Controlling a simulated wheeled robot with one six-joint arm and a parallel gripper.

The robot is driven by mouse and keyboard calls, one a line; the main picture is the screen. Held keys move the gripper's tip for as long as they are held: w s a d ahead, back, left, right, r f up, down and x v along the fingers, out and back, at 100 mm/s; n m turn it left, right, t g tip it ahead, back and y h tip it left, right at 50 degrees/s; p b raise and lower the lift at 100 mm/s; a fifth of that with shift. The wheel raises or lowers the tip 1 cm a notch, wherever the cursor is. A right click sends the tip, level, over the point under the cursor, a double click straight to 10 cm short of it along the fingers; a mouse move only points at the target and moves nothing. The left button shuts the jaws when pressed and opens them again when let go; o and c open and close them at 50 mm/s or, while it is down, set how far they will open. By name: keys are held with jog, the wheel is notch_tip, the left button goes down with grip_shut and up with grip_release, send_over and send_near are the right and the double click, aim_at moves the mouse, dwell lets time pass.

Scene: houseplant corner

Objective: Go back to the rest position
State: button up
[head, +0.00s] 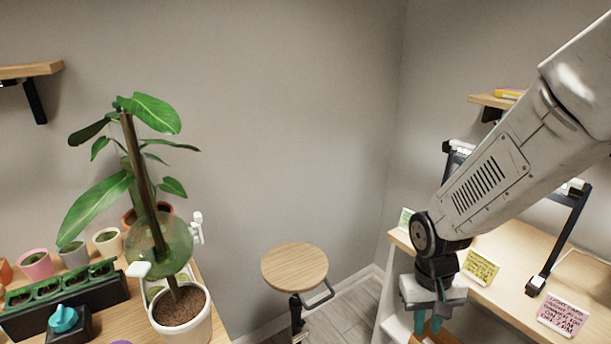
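My gripper (428,325) hangs down at the lower right of the head view, beside the left end of the wooden desk. Its two teal fingers point downward. A brownish-orange thing (432,338) shows just below and behind the fingertips, cut off by the bottom edge. I cannot tell whether the fingers touch it. My arm reaches in from the upper right and bends at the wrist above the gripper.
A tall potted plant (182,316) stands at left near a seedling tray (65,300), a teal-knobbed device (64,320) and small pots. A round stool (295,268) stands mid-floor. The desk (510,303) holds cards (480,267) and a dark frame (563,240).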

jog(key=s+d+r+t, duration=0.1)
jog(key=s+r, duration=0.6)
jog(key=r, duration=0.3)
jog(key=s+d+r+t, duration=0.1)
jog(key=s+r, duration=0.6)
jog(key=r, duration=0.3)
jog(key=shift+s+d+r+t+y, duration=0.2)
jog(key=shift+d+r+t+y, duration=0.1)
jog(key=shift+r+t+y, duration=0.1)
dwell(1.5)
